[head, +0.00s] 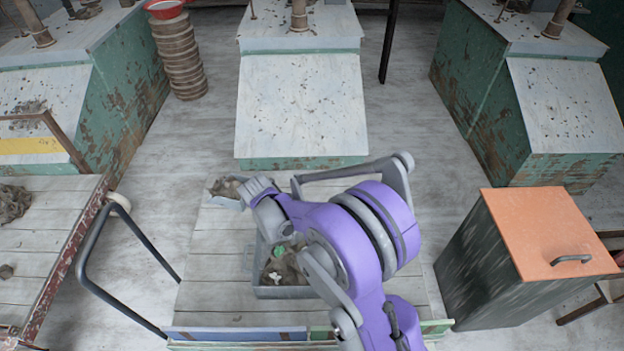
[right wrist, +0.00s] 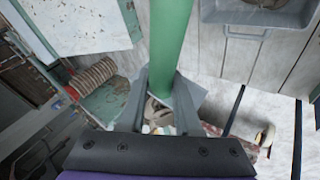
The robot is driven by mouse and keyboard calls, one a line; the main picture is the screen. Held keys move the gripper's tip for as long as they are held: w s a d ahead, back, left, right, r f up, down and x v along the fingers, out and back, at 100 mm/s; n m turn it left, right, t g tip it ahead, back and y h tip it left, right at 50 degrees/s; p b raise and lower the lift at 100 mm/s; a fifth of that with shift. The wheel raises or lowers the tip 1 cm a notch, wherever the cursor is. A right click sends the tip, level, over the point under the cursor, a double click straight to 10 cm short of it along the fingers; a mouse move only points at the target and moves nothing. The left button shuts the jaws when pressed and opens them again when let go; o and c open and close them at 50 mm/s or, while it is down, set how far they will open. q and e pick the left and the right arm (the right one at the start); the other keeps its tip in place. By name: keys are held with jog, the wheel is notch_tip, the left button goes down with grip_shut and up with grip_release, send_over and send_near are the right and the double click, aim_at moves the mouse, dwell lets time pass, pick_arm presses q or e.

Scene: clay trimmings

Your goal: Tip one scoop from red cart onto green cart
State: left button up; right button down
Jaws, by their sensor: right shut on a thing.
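My right arm reaches over the middle plank-topped cart (head: 210,260), whose front edge shows blue and green. My right gripper (head: 258,190) is shut at the cart's far left. In the right wrist view its fingers (right wrist: 171,103) close on a green handle (right wrist: 173,40). A grey scoop (head: 238,203) with brown clay trimmings (head: 226,187) shows beside the gripper. A cart with a red edge (head: 62,270) stands at the left, with grey-brown clay (head: 12,203) on it. My left gripper is not in view.
A grey tray (head: 280,293) of clay sits on the middle cart, partly behind my arm. A metal handle rail (head: 140,235) rises between the carts. An orange-lidded bin (head: 545,225) stands right. A brown stack (head: 180,60) and green-and-white blocks (head: 300,105) stand behind.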

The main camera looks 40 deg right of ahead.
jog(key=w+d+f+m+g+h+b, duration=0.25)
jog(key=d+f+m+b, duration=0.45)
jog(key=d, duration=0.7)
jog(key=w+d+f+m+g+h+b, duration=0.2)
jog(key=w+d+f+b, duration=0.25)
jog(key=d+f, duration=0.8)
pick_arm(q)
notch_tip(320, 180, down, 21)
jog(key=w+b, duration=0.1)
jog(key=b, duration=0.5)
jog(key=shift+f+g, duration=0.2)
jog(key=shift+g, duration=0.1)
pick_arm(e)
jog(key=s+d+f+m+t+y, duration=0.1)
jog(key=d+f+m+t+y, duration=0.2)
jog(key=y, duration=1)
notch_tip(320, 180, down, 2)
jog(key=shift+s+d+f+m+t, duration=0.2)
jog(key=shift+s+d+m+t, duration=0.2)
jog(key=shift+d, duration=0.7)
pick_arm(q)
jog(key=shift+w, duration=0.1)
pick_arm(e)
jog(key=shift+y, duration=0.25)
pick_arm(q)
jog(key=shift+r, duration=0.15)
pick_arm(e)
notch_tip(320, 180, up, 7)
jog(key=shift+w+a, duration=0.1)
